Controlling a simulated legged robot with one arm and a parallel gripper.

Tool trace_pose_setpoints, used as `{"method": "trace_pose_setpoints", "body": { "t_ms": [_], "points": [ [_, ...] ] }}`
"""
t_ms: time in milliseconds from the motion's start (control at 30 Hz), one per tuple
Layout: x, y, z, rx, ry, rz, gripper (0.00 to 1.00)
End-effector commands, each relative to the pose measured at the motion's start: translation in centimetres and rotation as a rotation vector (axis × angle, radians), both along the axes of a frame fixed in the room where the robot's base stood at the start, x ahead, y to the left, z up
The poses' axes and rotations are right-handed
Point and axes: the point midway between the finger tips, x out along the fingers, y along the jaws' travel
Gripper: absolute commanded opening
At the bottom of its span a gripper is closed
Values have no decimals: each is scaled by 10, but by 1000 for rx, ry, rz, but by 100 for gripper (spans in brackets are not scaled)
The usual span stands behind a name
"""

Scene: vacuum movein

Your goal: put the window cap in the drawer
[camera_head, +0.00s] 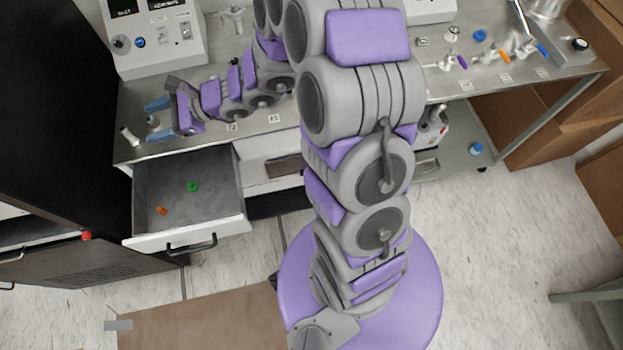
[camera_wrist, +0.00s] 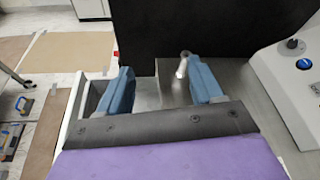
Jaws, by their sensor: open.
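A small white cylindrical piece (camera_head: 130,135) is at the left end of the steel counter. It also shows in the wrist view (camera_wrist: 183,66), beside the right finger. I cannot tell for sure whether it is the window cap. The drawer (camera_head: 240,195) is pulled open below the counter, with a small green piece (camera_head: 193,186) and a small orange piece (camera_head: 162,211) on its floor. My gripper (camera_head: 157,119) is open over the counter's left end, its blue fingers pointing left. In the wrist view, nothing is clearly held between the fingers (camera_wrist: 158,75).
A tall black cabinet (camera_head: 60,110) stands close at the left. A white instrument box (camera_head: 155,40) stands at the counter's back. Valves and fittings (camera_head: 500,50) crowd the right side. A brown board (camera_head: 200,320) lies on the floor before the drawer.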

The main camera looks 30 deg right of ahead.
Motion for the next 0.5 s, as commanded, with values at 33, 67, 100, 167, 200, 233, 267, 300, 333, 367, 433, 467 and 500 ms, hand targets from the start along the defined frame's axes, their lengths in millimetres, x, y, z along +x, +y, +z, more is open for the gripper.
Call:
{"method": "trace_pose_setpoints", "body": {
  "t_ms": [33, 67, 100, 167, 200, 233, 267, 300, 333, 367, 433, 467, 500],
  "points": [
    [-22, 14, 21, -35, -70, 101, 66],
    [-36, 21, 30, -56, -107, 162, 66],
    [-55, 28, 39, -85, -152, 243, 66],
    [-85, 37, 52, -134, -218, 363, 66],
    [-105, 40, 58, -168, -257, 440, 66],
    [-121, 41, 61, -196, -287, 500, 66],
    [-136, 41, 64, -225, -314, 558, 66],
    [-156, 38, 66, -268, -348, 634, 66],
    [-170, 35, 67, -301, -373, 690, 66],
    [-184, 30, 67, -334, -394, 745, 66],
    [-216, 16, 66, -415, -442, 873, 66],
    [-229, 9, 65, -450, -458, 927, 66],
    [-245, -2, 64, -504, -479, 997, 66]
  ]
}}
